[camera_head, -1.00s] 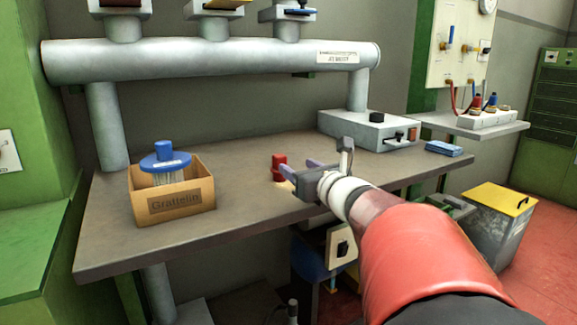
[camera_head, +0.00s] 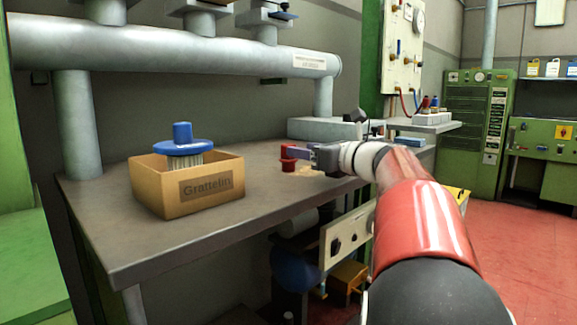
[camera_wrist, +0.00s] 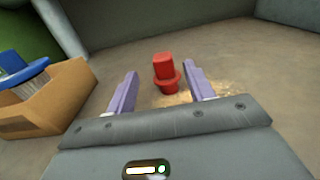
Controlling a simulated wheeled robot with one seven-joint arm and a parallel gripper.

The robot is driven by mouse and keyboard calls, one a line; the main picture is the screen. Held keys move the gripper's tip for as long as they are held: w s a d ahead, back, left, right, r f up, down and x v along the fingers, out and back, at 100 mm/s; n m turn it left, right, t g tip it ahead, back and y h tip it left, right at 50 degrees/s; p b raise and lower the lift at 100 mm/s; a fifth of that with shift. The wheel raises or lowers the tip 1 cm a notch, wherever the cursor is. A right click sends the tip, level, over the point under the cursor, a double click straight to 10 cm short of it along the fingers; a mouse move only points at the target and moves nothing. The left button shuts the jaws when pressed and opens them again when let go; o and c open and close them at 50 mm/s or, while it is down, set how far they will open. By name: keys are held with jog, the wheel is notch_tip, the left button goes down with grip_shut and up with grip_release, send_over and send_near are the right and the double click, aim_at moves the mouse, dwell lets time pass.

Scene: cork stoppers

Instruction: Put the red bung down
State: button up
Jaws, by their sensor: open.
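The red bung (camera_head: 288,158) stands upright on the grey workbench (camera_head: 230,218). In the wrist view the red bung (camera_wrist: 166,72) shows a narrower top above a wider flange, between and slightly beyond the purple fingers. My gripper (camera_wrist: 160,92) is open, its fingers apart on either side of the bung with gaps showing. In the head view my gripper (camera_head: 298,153) reaches in from the right, close to the bung. I cannot tell from there whether a finger touches it.
A cardboard box (camera_head: 210,188) labelled "Grattelin" stands on the bench to the left, holding a blue-topped brush (camera_head: 183,146). A pale dusty patch (camera_wrist: 190,97) lies by the bung. A grey box (camera_head: 325,128) sits at the back right. The bench front is clear.

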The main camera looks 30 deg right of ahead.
aim_at(289, 144)
jog(key=x, duration=0.6)
jog(key=shift+w+d+f, duration=0.1)
jog(key=shift+w, duration=0.2)
jog(key=shift+c, duration=0.2)
jog(key=c, duration=1.1)
